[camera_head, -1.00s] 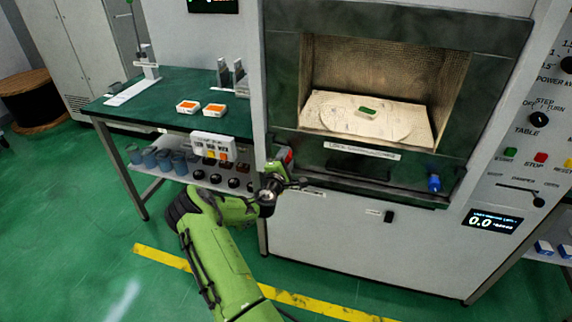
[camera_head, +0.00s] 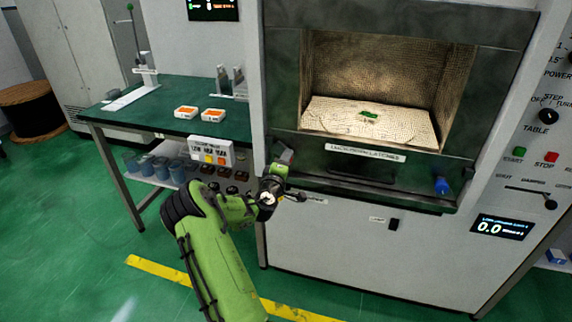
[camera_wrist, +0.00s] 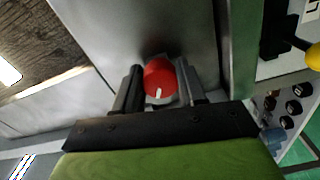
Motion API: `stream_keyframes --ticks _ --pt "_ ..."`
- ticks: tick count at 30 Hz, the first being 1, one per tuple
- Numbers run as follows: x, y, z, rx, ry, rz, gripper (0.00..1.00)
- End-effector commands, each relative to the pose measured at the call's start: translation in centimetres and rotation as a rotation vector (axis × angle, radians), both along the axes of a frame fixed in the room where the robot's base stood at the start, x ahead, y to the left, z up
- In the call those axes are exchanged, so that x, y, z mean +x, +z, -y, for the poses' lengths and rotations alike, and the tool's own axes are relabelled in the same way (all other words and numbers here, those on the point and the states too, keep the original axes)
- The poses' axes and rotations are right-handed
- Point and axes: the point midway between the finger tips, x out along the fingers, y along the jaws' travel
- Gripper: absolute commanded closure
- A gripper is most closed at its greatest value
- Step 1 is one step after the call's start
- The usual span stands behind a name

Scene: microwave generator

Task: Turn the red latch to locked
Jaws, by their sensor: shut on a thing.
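The red latch (camera_wrist: 159,80) is a round red knob with a white mark on its lower edge, in the wrist view. My gripper (camera_wrist: 163,88) has one dark finger on each side of it and is shut on it. In the head view my gripper (camera_head: 277,172) is at the lower left corner of the microwave's front frame. The latch is hidden there behind my gripper.
The microwave chamber (camera_head: 375,85) is open, with a small green piece (camera_head: 368,114) on its floor. A blue knob (camera_head: 441,186) is at the frame's lower right. A green bench (camera_head: 150,119) with orange-topped trays stands left. A control box (camera_head: 211,151) is close by my gripper.

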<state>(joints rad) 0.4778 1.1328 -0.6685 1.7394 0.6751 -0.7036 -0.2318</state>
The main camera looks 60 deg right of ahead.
Motion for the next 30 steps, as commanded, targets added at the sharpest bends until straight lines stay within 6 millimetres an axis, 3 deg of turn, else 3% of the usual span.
stream_keyframes --ticks 11,12,16,25,30 --pt "-0.1 -0.2 0.0 0.006 -0.003 0.002 0.9" --pt "-0.1 -0.2 0.0 0.006 -0.003 0.002 0.53" --pt "-0.1 -0.2 0.0 0.005 -0.002 0.002 0.34" --pt "-0.1 -0.1 -0.3 0.004 -0.001 0.002 0.34" --pt "-0.4 -0.2 -3.3 0.006 0.001 -0.002 0.34"
